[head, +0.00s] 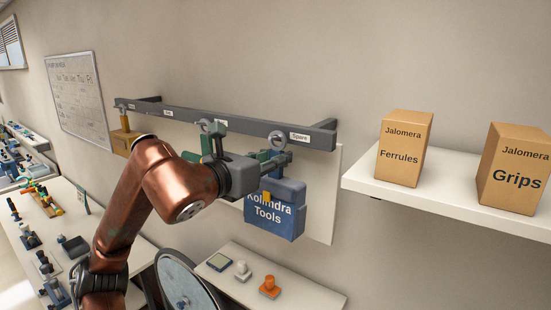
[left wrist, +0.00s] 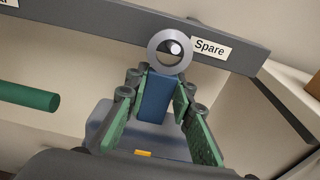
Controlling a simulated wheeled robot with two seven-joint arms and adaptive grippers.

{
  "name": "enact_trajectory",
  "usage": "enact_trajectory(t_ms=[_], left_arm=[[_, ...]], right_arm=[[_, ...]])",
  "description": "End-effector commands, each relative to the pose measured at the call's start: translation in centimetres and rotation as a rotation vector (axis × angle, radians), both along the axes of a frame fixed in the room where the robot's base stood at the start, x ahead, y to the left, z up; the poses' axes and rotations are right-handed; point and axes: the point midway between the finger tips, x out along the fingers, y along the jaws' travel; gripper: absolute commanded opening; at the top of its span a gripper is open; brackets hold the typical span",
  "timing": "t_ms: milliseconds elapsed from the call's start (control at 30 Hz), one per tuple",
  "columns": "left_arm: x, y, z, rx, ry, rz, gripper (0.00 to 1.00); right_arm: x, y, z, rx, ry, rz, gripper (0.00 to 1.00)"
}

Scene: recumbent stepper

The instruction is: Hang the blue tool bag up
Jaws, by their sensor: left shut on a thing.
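The blue tool bag (head: 268,222), lettered "Kolindra Tools", hangs below my left gripper (head: 280,162) in front of the wall. In the left wrist view, the green-padded fingers of my left gripper (left wrist: 165,110) are shut on the bag's blue upright strap (left wrist: 155,98). A grey ring (left wrist: 172,48) tops the strap and lies against the front of the dark wall rail (head: 178,116), left of the "Spare" label (left wrist: 209,47). A round peg end shows inside the ring; how far the ring is on it I cannot tell. My right gripper is out of view.
An ochre bag (head: 122,142) hangs at the rail's left end. A green item (left wrist: 30,97) hangs left of my gripper, partly hidden. A white shelf (head: 450,206) with two cardboard boxes stands right. Benches with small items lie below.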

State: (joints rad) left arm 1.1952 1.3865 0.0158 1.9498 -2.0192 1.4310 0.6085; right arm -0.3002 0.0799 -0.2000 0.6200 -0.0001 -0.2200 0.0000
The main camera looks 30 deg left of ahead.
Motion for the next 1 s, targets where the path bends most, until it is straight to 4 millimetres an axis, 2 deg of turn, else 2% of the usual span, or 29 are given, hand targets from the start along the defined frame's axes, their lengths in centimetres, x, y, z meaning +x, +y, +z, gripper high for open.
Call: enact_trajectory(t_ms=[433,467,500,733,933,1000], left_arm=[[-0.01,-0.01,0.09,-0.001,-0.002,-0.001,0.0],[-0.01,0.0,0.09,-0.001,-0.002,-0.001,0.23],[-0.01,0.0,0.09,-0.001,-0.002,-0.001,0.25],[-0.01,-0.01,0.05,-0.001,-0.001,-0.001,0.41],[0.0,-0.01,0.02,-0.001,0.0,-0.001,0.42],[0.04,-0.01,-0.07,0.0,0.002,-0.001,0.46]], right_arm=[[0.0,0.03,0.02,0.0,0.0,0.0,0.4],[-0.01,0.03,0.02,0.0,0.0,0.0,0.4],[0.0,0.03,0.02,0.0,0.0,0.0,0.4],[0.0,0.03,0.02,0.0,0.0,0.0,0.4],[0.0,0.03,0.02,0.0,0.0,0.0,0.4],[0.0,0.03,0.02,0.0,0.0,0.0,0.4]])
